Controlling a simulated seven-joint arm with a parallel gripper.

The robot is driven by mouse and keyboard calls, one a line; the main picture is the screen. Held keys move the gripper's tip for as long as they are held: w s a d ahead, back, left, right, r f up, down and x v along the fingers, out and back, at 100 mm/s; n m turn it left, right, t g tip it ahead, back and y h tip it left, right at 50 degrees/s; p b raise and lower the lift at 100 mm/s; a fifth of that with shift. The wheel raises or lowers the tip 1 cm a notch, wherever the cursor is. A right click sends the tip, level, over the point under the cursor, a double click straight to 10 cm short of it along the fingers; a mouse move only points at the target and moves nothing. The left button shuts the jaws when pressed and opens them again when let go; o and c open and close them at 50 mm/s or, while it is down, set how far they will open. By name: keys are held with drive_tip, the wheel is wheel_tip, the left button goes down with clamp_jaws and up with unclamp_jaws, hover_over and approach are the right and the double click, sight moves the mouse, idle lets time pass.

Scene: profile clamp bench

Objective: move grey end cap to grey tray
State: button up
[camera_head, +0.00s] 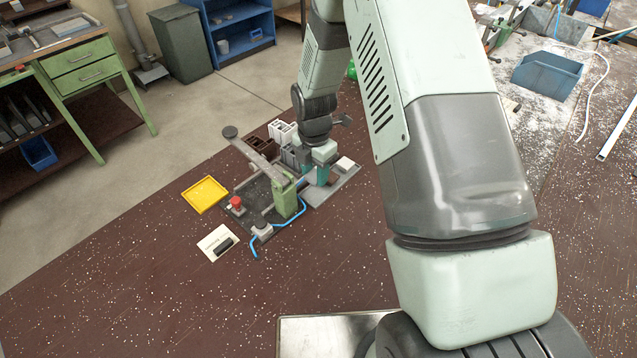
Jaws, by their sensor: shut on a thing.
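My gripper (318,178) is small in the view, low over the left part of the grey tray (346,187), just right of the green clamp. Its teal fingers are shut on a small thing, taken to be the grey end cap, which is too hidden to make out. The gap between the fingertips and the tray cannot be judged. A whitish block (345,163) is at the tray's far right part. My wrist and arm hide part of the area behind the gripper.
The clamp fixture with a green body (286,198) and long lever stands close left of my gripper. Grey profiles (290,155) stand behind. The front tabletop is clear.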

sight(315, 178)
drive_tip(key=shift+f, duration=2.65)
drive_tip(key=o, duration=0.7)
drive_tip(key=shift+f, duration=0.1)
drive_tip(key=shift+c, duration=0.2)
